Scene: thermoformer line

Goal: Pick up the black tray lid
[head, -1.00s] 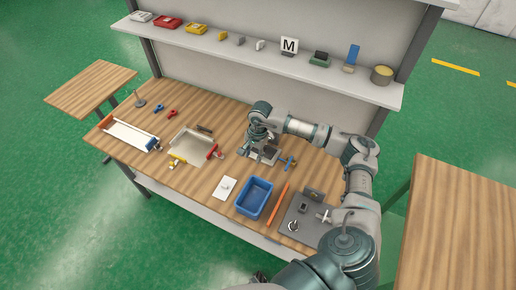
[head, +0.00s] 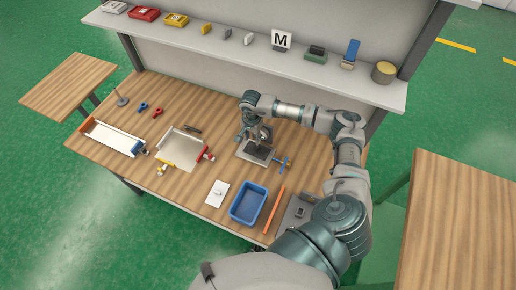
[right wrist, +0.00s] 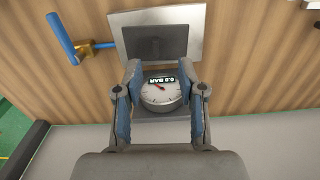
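A flat dark rectangle, which looks like the black tray lid (right wrist: 155,41), lies on a light grey plate (right wrist: 193,19) in the right wrist view. It also shows small in the head view as a black lid (head: 259,152) on the plate. My right gripper (right wrist: 160,72) is open, its two fingers apart and empty. Its fingertips point toward the near edge of the dark rectangle. A round gauge (right wrist: 160,92) reading 0.0 BAR shows between the fingers. In the head view my right gripper (head: 250,134) hangs above the plate's back side. My left gripper is out of view.
A blue-handled brass valve (head: 283,164) stands right of the plate. A blue bin (head: 249,203), an orange bar (head: 274,210) and a white card (head: 217,193) lie in front. A shallow tray (head: 181,150) is to the left. A loaded shelf (head: 230,55) runs behind the table.

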